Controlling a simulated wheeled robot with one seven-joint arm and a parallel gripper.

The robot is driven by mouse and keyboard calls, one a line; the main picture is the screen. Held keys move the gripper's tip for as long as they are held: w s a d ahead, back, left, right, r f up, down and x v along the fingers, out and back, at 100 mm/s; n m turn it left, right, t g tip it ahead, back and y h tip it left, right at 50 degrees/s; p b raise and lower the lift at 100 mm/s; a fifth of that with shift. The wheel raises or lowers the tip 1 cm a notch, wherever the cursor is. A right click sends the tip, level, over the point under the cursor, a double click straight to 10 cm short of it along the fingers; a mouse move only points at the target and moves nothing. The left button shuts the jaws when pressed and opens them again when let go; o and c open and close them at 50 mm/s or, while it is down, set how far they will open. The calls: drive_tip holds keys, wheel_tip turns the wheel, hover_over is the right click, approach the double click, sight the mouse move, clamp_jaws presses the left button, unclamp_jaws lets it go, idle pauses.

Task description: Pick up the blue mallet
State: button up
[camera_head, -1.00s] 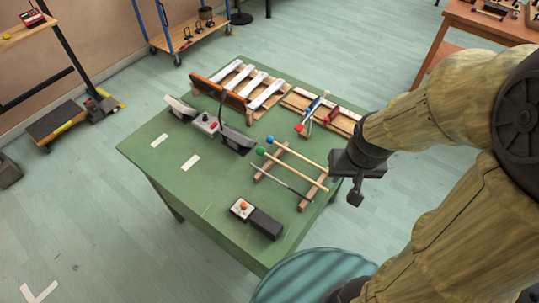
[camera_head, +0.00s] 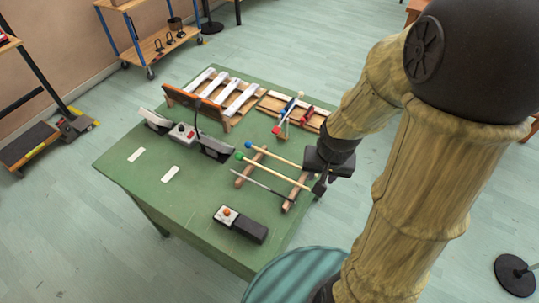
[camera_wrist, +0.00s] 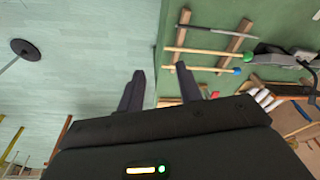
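The blue mallet (camera_head: 275,155) has a pale wooden shaft and a round blue head. It lies across two wooden bars on the green table, its head toward the left. The wrist view shows its shaft (camera_wrist: 212,69) and head at the right. My gripper (camera_head: 321,186) is just past the handle end of the mallets, by the table's right edge. In the wrist view my gripper (camera_wrist: 160,69) is open and empty, with its right finger overlapping the handle-end area of the blue mallet. Whether they touch cannot be told.
A green-headed mallet (camera_head: 272,172) and a thin dark stick (camera_head: 263,186) lie beside it on the bars. A black box with an orange button (camera_head: 240,224), a red-buttoned device (camera_head: 183,134) and wooden bar instruments (camera_head: 230,92) share the table. A teal round top (camera_head: 295,272) stands in front.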

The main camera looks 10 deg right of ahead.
drive_tip(key=w+d+f+m+t+y, duration=0.2)
drive_tip(key=w+d+f+m+y, duration=0.1)
drive_tip(key=m, duration=0.7)
drive_tip(key=w+d+f+m+t+y+b, duration=0.1)
drive_tip(key=w+d+f+m+t+y, duration=0.1)
drive_tip(key=w+f+m, duration=0.4)
drive_tip(key=m+t+y, duration=0.1)
drive_tip(key=m, duration=0.3)
drive_tip(key=shift+d+f+m, duration=0.25)
drive_tip(key=shift+d+m, duration=0.15)
drive_tip(key=shift+f, duration=0.1)
drive_tip(key=b+x, duration=0.2)
drive_tip(key=x, duration=1)
drive_tip(key=shift+a, duration=0.2)
